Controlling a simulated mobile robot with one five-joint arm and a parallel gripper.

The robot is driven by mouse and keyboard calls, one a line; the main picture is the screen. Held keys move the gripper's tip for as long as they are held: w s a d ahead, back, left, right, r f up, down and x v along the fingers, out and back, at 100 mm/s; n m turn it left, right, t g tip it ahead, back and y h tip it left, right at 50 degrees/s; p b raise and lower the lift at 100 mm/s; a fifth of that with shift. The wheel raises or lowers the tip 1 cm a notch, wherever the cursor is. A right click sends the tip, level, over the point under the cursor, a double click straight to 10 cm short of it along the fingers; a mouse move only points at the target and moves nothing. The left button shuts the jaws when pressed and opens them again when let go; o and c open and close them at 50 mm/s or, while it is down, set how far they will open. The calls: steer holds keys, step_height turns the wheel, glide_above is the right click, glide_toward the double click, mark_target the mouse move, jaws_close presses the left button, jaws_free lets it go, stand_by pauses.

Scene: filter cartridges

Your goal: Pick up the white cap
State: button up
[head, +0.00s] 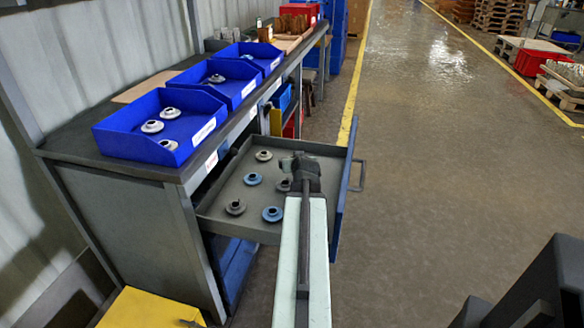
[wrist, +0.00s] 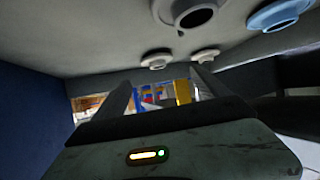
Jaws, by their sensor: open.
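My gripper (head: 300,168) is over the open drawer in the head view. In the wrist view its two fingers (wrist: 165,85) are apart with nothing between them. A pale, whitish cap (head: 263,155) lies in the drawer, left of and beyond my gripper. The wrist view, which looks upside down, shows two small pale caps (wrist: 157,60) (wrist: 205,55) near the fingertips, and a larger grey cap (wrist: 188,14). White caps (head: 152,126) also lie in the nearest blue bin. Which is the task's cap I cannot tell.
The drawer (head: 222,197) also holds blue caps (head: 252,178) (head: 272,213) and a grey cap (head: 235,207). Its blue front (head: 343,195) stands at the right. Blue bins (head: 120,138) line the workbench (head: 85,147).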

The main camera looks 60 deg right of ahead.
steer(key=b+x, duration=0.3)
steer(key=x, duration=0.4)
steer(key=shift+d+f, duration=0.15)
steer(key=shift+d, duration=0.25)
steer(key=shift+a, duration=0.1)
steer(key=c, duration=1.4)
